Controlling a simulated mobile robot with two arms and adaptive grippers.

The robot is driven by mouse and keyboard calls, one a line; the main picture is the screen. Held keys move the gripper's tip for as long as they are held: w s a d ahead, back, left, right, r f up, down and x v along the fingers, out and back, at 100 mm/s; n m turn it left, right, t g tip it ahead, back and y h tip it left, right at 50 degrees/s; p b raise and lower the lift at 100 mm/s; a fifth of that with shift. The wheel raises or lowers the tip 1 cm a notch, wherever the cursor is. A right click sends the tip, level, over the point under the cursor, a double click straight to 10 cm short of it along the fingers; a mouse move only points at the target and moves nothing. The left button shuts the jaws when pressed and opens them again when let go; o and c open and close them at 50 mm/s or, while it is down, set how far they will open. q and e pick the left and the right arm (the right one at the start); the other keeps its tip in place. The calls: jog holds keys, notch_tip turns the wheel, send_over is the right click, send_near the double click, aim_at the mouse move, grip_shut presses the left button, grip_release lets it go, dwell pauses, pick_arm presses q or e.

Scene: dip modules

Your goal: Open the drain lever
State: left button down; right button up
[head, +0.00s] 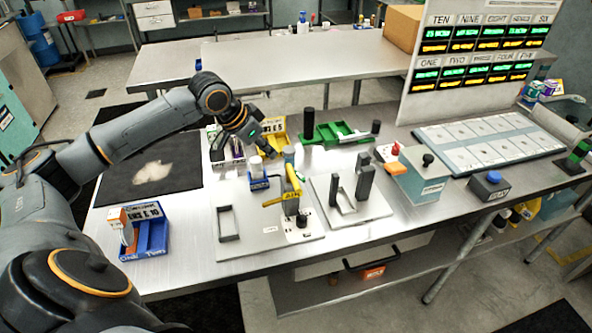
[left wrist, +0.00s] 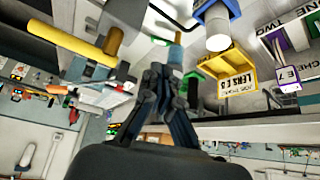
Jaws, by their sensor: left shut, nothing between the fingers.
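A yellow lever (head: 292,180), which appears to be the drain lever, stands on a fixture on a grey plate (head: 252,240), with a yellow labelled bar (head: 276,200) beside it. In the left wrist view, which looks upside down, a yellow bar (left wrist: 70,42) and a golden cylinder (left wrist: 112,44) show at upper left. I cannot tell exactly which part is the lever there. My left gripper (head: 267,152) is above and behind the fixture, apart from the yellow parts. Its fingers (left wrist: 166,70) are shut and empty. My right gripper is not in view.
A blue holder (head: 260,182) with a white-capped item stands just left of the fixture. A yellow bin (head: 273,126) and a green tray (head: 340,134) are behind. A plate with dark posts (head: 352,208) is to the right. A blue bin (head: 148,237) is at the left.

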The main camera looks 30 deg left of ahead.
pick_arm(q)
jog(key=p, duration=0.2)
send_near(299, 177)
jog(key=p+x, duration=0.1)
jog(key=x, duration=0.4)
jog(key=shift+w+d+f+p, duration=0.1)
jog(key=shift+w+f+p, duration=0.1)
jog(key=shift+f+p, duration=0.15)
jog(key=shift+w+d+f, duration=0.1)
jog(key=shift+w+f, duration=0.2)
jog(key=shift+f, duration=0.2)
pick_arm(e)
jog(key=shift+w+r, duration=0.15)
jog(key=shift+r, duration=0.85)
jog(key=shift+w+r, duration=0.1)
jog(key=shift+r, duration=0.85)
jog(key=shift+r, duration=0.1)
